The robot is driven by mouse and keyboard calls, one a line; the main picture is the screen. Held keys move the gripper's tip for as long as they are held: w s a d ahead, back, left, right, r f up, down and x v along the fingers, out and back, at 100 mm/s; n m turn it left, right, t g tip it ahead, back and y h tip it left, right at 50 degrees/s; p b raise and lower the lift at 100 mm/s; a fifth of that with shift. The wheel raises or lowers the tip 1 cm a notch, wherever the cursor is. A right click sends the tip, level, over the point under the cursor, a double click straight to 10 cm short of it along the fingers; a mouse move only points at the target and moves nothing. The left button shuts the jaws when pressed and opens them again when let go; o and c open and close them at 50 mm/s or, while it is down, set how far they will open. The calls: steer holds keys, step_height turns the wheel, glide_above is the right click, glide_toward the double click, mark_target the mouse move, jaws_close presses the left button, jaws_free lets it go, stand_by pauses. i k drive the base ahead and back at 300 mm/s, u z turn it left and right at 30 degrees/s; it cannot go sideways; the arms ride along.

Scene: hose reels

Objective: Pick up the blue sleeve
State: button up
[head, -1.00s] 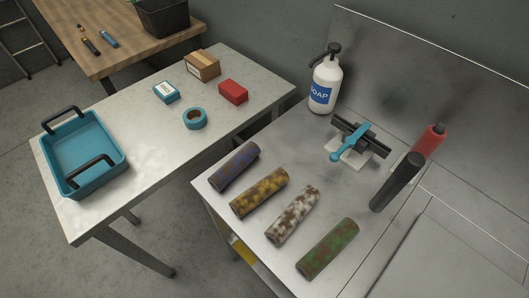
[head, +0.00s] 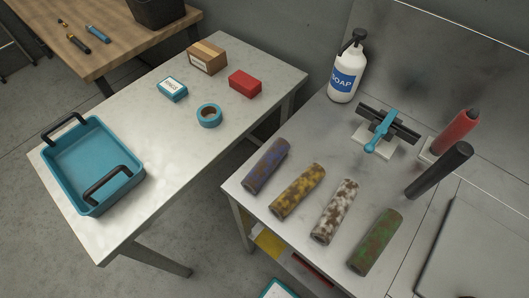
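The blue sleeve (head: 266,165) is a dirty tube with brown stains. It lies on its side on the metal bench (head: 292,222), at the left end of a row of sleeves. To its right lie a yellow sleeve (head: 298,191), a white sleeve (head: 335,211) and a green sleeve (head: 375,242), each stained brown and apart from the others. My gripper is not in view.
The pale table (head: 150,213) holds a teal tray (head: 137,182), tape roll (head: 209,115) and boxes.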

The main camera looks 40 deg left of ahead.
mark_target(253, 181)
steer(key=u, duration=1.45)
